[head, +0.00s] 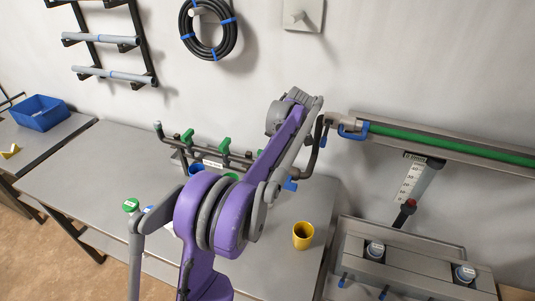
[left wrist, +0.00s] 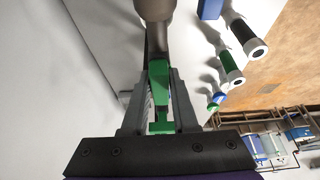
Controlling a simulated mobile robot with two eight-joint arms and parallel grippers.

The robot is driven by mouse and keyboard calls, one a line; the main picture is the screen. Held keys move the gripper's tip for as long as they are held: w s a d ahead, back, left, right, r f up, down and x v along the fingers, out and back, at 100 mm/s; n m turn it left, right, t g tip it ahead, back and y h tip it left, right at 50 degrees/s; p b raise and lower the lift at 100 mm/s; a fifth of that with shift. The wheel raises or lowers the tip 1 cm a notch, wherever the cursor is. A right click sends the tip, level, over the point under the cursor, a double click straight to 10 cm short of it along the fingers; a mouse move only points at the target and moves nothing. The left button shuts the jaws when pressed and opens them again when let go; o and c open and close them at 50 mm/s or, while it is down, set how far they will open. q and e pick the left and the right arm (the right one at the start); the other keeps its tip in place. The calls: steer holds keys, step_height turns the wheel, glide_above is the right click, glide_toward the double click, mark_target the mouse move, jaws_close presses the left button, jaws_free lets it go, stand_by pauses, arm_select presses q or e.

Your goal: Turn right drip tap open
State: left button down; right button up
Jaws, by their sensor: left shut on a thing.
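The grey manifold pipe (head: 170,138) stands at the back of the table in the head view. Green tap handles show on it at the left (head: 187,136) and middle (head: 224,146); a bit of green (head: 249,154) shows beside my purple arm, which hides the pipe's right part. In the left wrist view my left gripper (left wrist: 159,80) is shut on a green tap handle (left wrist: 159,95), one finger on each side. The head view hides the left gripper behind the arm. My right gripper is not in view.
A yellow cup (head: 303,236) stands at the table's right. A blue cup (head: 196,170) and a green-capped bottle (head: 131,205) are further left. A grey rail with a green pipe (head: 450,148) is on the wall at right. A grey box unit (head: 420,262) stands below it.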

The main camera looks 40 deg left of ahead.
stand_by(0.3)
arm_select(q)
steer(key=c, duration=0.7)
jaws_free()
steer(key=v, duration=1.1)
steer(key=shift+p, duration=0.45)
steer(key=shift+f, duration=0.1)
